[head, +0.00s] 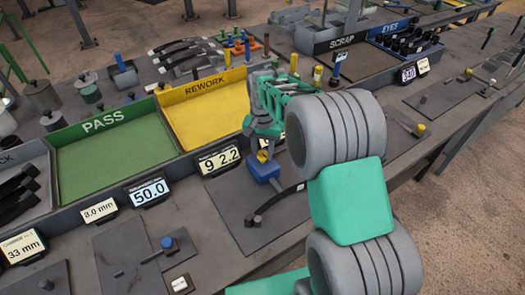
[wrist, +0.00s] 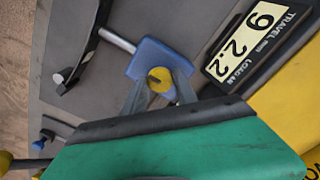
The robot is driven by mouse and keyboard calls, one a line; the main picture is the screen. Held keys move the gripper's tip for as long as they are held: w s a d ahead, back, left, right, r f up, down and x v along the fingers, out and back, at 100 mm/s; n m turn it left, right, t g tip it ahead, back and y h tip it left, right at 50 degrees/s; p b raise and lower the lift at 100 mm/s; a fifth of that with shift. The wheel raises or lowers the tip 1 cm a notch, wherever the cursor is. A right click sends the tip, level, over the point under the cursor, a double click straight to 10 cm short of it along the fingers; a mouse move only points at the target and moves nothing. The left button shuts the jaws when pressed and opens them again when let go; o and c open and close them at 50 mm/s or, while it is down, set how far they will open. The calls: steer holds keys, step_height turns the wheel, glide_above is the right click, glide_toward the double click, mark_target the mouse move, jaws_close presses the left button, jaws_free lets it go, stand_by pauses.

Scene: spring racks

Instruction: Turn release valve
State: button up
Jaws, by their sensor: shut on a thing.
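A blue block (head: 262,169) stands on a dark plate on the bench, in front of the yellow tray. It also shows in the wrist view (wrist: 150,55), with a grey rod running out of its left side. A small round yellow knob (wrist: 160,77) sits on the block, and I take it for the release valve. It shows only slightly in the head view (head: 262,156). My gripper (wrist: 159,90) is shut on the yellow knob, one finger on each side. The lower part of the knob is hidden between the fingers.
A travel and load display (head: 220,160) reading 9 and 2.2 stands close beside the block. A dark curved bar (head: 280,204) lies at the block's front right. Behind are the green PASS tray (head: 105,160) and yellow REWORK tray (head: 200,115). Other displays line the bench at left.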

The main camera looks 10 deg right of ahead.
jaws_close()
steer(key=shift+n, duration=0.5)
steer(key=shift+n+b, duration=0.45)
steer(key=shift+n, duration=0.55)
steer(key=n+b, duration=0.1)
steer(key=n, duration=0.3)
steer(key=shift+n, duration=0.3)
steer(key=n, duration=0.5)
steer(key=shift+b, duration=0.4)
steer(key=n, duration=0.5)
steer(key=shift+n, duration=0.3)
